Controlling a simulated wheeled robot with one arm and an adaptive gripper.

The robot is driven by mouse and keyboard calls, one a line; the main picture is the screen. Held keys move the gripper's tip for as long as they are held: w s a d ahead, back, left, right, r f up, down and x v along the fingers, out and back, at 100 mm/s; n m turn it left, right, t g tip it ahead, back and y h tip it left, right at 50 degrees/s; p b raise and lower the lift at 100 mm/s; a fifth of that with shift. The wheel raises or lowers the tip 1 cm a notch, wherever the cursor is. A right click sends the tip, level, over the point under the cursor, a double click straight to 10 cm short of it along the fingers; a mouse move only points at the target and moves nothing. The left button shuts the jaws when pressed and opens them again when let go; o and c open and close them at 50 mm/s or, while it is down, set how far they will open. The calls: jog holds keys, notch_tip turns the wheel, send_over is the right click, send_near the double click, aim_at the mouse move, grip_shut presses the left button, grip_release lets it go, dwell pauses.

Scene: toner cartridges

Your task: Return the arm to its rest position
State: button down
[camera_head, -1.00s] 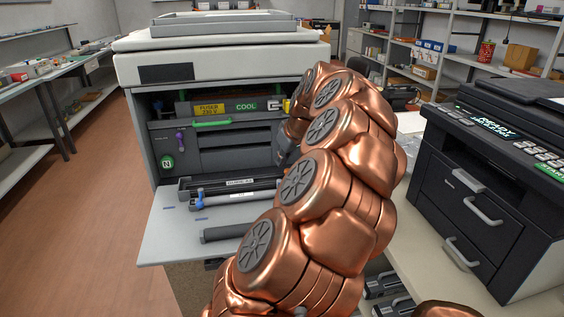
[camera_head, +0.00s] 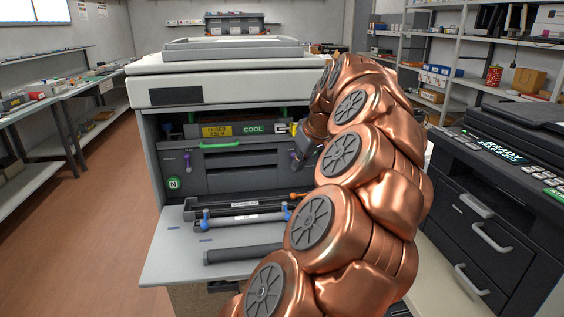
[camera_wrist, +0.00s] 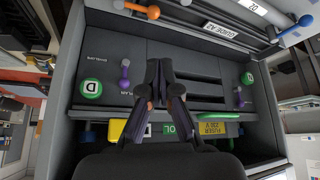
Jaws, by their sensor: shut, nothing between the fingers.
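My copper arm (camera_head: 355,200) rises from the bottom of the head view and bends over toward the open printer (camera_head: 225,85). In the wrist view, my gripper (camera_wrist: 160,72) is shut and empty, its fingertips together. It faces the printer's dark inner panel (camera_wrist: 205,75), which looks turned over there. The panel carries purple levers and green round labels. I cannot tell the gap between fingertips and panel.
The printer's lowered front door (camera_head: 180,255) bears a dark roller (camera_head: 243,253). A guide bar with blue ends (camera_head: 245,218) lies behind it. A black printer (camera_head: 480,200) stands close on the right. Shelves line the back right. The floor at left (camera_head: 110,220) is clear.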

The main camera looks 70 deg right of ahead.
dwell(0.4)
jog(key=w+a+r+n+g+y+p, duration=0.1)
jog(key=w+a+n+y+p, duration=0.15)
jog(key=w+a, duration=0.9)
jog(key=w+a+r+n+y+p, duration=0.1)
jog(key=w+a+n+p, duration=0.15)
jog(key=w+a, duration=0.95)
jog(key=s+a+f+n+g+p, duration=0.1)
jog(key=s+a, duration=0.2)
jog(key=a, duration=0.6)
jog(key=s+a+f+n+g+p, duration=0.1)
jog(key=s+a+f+p, duration=0.15)
jog(key=a, duration=0.75)
jog(key=s+a+f+g+p, duration=0.2)
jog(key=s+a+f+g, duration=0.1)
jog(key=s+a, duration=0.6)
jog(key=s+f, duration=0.1)
jog(key=s, duration=0.3)
jog(key=shift+a+g+p, duration=0.25)
jog(key=shift+g+p, duration=0.05)
jog(key=shift+p, duration=0.05)
